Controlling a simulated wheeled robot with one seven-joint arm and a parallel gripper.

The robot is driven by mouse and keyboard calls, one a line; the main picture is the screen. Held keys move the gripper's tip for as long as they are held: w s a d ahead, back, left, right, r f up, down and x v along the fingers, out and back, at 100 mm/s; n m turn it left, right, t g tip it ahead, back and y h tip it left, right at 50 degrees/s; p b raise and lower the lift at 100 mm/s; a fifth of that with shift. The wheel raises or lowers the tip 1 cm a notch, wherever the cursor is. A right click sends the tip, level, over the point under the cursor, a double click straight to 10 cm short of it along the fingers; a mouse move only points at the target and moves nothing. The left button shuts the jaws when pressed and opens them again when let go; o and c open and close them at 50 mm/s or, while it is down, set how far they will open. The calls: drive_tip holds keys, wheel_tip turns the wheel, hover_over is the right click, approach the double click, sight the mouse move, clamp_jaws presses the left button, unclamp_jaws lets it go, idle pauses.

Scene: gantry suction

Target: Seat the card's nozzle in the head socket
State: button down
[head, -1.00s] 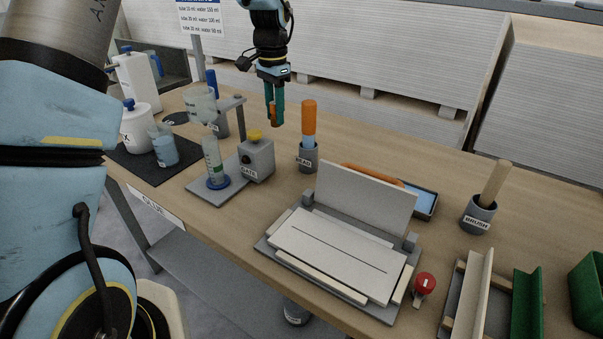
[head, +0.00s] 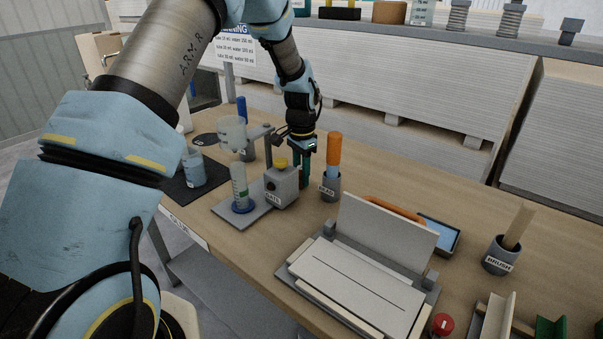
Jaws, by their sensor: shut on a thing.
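My gripper (head: 303,170) points down with teal fingers just behind the grey box with a yellow knob. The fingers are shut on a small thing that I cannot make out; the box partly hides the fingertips. A white card (head: 236,48) with blue heading and lines of small text stands on a post at the back left. Its text is too small to read surely. I cannot pick out a nozzle or the head socket for certain. Several upright ribbed pieces (head: 510,20) stand on the back shelf.
The grey box (head: 282,187) and a holder with an orange-handled tool (head: 333,155) stand close to my gripper. A clear vessel (head: 232,133) is at left. A hinged grey press (head: 355,285) fills the front middle. Bare bench lies to the right of the holder (head: 330,187).

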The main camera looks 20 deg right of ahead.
drive_tip(key=shift+f, duration=0.2)
drive_tip(key=c, duration=0.6)
unclamp_jaws()
drive_tip(key=shift+r, duration=0.1)
